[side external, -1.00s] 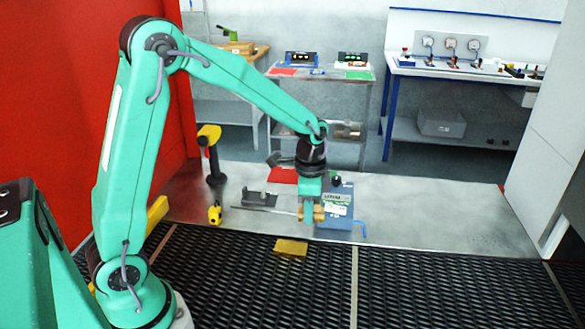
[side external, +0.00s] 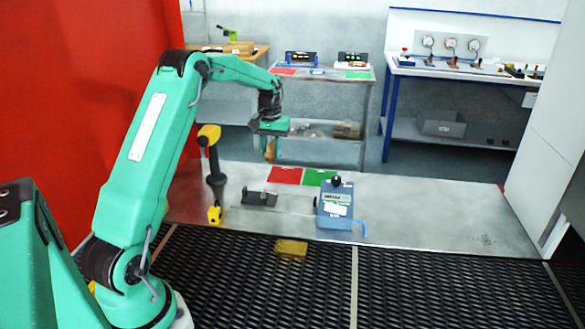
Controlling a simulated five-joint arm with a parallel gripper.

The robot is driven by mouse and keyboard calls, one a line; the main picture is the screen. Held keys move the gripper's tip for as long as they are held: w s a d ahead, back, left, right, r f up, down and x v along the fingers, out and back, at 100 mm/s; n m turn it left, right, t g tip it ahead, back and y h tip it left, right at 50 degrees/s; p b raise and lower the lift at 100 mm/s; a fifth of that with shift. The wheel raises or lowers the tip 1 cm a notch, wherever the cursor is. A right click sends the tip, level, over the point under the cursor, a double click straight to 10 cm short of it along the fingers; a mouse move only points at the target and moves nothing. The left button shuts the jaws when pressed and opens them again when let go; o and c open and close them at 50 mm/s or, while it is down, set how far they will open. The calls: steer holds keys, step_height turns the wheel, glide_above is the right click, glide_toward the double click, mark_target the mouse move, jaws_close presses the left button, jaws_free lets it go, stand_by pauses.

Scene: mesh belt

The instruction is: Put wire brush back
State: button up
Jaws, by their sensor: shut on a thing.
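My gripper (side external: 269,155) hangs in the air at the back of the work table, left of the red mat and above the grey holder in the picture. It is shut on a small tan thing that I take for the wire brush (side external: 270,148). The bristles are too small to make out, and fingers and thing blend together. A low grey holder (side external: 260,199) with upright parts stands on the metal strip, below the gripper in the picture. I cannot tell whether it is the brush's place.
A blue device (side external: 335,208) with a black knob stands right of the holder. Red (side external: 285,176) and green (side external: 319,178) mats lie behind. A yellow-and-black post (side external: 212,160) and small yellow object (side external: 215,213) stand left. A yellow block (side external: 291,247) lies on the mesh belt (side external: 420,285). The metal strip's right is clear.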

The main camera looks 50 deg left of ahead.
steer(key=shift+s+a+n, duration=0.1)
steer(key=shift+a+n, duration=0.3)
steer(key=shift+a, duration=0.3)
glide_above(247, 174)
step_height(247, 174, down, 7)
steer(key=shift+a, duration=0.1)
steer(key=shift+f, duration=2)
steer(key=shift+f, duration=0.15)
steer(key=o, duration=0.9)
steer(key=shift+o, duration=0.2)
step_height(247, 174, up, 12)
steer(key=shift+r, duration=0.2)
